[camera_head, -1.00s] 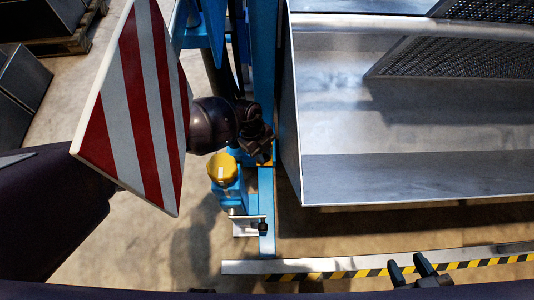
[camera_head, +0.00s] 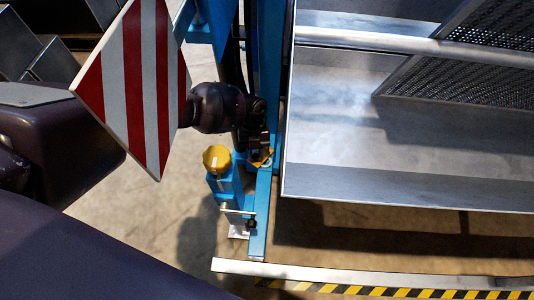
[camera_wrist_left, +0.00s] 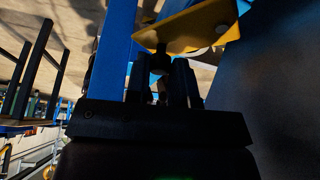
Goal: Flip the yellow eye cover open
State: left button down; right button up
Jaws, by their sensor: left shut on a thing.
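The yellow eye cover (camera_head: 263,161) shows as a small piece at the blue frame, just below my left gripper (camera_head: 260,148) in the head view. In the left wrist view, the cover (camera_wrist_left: 190,26) is a tilted yellow plate above the fingers of the left gripper (camera_wrist_left: 162,82). Those fingers are shut on a small dark part at the underside of the cover. The gripper hides part of the cover in the head view. My right gripper is not in view.
A round yellow knob (camera_head: 217,158) sits on a blue bracket left of the gripper. A red-and-white striped panel (camera_head: 135,85) is close to my left arm. A large metal trough (camera_head: 400,170) lies to the right. A black-and-yellow striped rail (camera_head: 370,285) runs along the front.

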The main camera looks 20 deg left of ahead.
pick_arm(q)
jog(key=shift+w+a+f+m+y, duration=0.15)
jog(key=shift+a+m+y, duration=0.3)
jog(key=shift+m, duration=0.65)
jog(key=shift+w+b, duration=0.1)
jog(key=shift+b, duration=0.2)
jog(key=c, duration=1)
grip_release()
jog(key=shift+o, duration=0.2)
